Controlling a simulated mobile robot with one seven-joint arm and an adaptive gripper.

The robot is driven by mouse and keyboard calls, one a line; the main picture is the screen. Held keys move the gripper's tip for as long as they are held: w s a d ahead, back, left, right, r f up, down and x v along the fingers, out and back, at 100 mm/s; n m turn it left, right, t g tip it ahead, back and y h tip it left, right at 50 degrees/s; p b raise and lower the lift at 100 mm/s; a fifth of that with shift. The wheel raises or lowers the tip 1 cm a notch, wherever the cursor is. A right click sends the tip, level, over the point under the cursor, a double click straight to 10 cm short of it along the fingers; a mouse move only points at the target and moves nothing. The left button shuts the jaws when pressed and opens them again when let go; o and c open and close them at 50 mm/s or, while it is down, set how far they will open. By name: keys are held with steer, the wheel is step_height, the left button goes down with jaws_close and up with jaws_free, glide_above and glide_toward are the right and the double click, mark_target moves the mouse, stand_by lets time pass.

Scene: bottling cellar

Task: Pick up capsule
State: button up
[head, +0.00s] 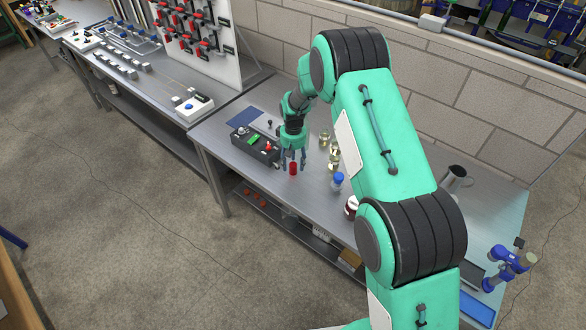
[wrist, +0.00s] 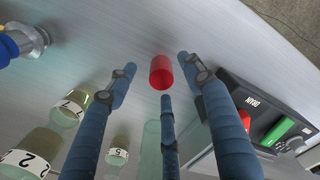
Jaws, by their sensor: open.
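The capsule (head: 293,169) is a small red cylinder standing on the grey metal table. In the wrist view the red capsule (wrist: 161,72) is just beyond the fingertips, roughly centred between the outer two. My gripper (head: 291,157) is above and close to it in the head view. In the wrist view my gripper (wrist: 156,75) has three blue fingers spread apart with nothing held between them. A clear gap to the capsule cannot be judged exactly.
A black control box (head: 255,146) with red and green parts stands left of the capsule; it is also on the right in the wrist view (wrist: 262,110). Several numbered glass jars (head: 334,158) and a blue-capped bottle (head: 337,181) stand to the right. Bare table lies in front.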

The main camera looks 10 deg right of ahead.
mark_target(294, 165)
steer(key=shift+d+f, duration=0.1)
steer(key=shift+f, duration=1.5)
steer(key=c, duration=0.7)
